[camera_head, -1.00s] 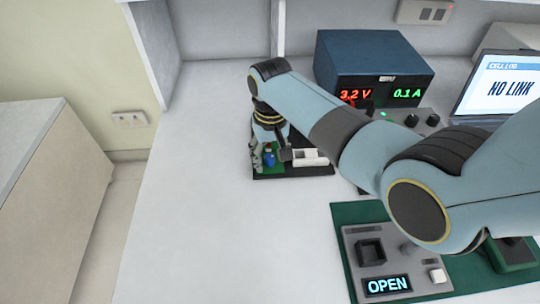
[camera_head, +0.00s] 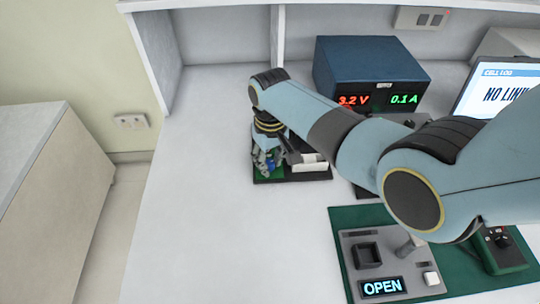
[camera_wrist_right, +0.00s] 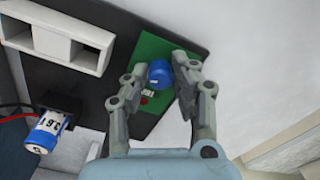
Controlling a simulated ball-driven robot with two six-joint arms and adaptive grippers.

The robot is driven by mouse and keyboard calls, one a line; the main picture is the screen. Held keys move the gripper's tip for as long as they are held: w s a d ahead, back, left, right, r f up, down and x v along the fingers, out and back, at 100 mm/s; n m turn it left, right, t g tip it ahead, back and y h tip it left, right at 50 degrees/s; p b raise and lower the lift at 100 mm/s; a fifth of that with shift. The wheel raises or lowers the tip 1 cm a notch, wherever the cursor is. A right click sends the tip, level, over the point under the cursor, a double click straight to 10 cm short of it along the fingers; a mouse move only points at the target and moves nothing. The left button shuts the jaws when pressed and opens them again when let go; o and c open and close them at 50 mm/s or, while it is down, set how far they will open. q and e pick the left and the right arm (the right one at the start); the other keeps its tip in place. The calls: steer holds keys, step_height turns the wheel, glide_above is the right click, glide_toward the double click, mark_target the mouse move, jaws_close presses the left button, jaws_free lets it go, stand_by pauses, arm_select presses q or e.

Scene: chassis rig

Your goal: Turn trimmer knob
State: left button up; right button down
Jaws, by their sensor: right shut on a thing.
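The trimmer knob (camera_wrist_right: 160,73) is a blue round knob on a green board (camera_wrist_right: 150,52) in the right wrist view. My right gripper (camera_wrist_right: 174,72) has its two grey fingers on either side of the knob, and they are shut on it. In the head view the right gripper (camera_head: 266,162) points down at the green board, and the blue knob (camera_head: 272,167) shows only in part behind the fingers. My left gripper is in neither view.
The green board sits on a black base (camera_head: 310,173) with a white slotted block (camera_head: 311,162). A blue power supply (camera_head: 368,72) reading 3.2 V and 0.1 A stands behind. A panel reading OPEN (camera_head: 383,286) lies at the front right. The white table is clear at left.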

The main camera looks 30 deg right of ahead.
mark_target(270, 162)
steer(key=c, duration=1.1)
jaws_free()
step_height(270, 162, up, 12)
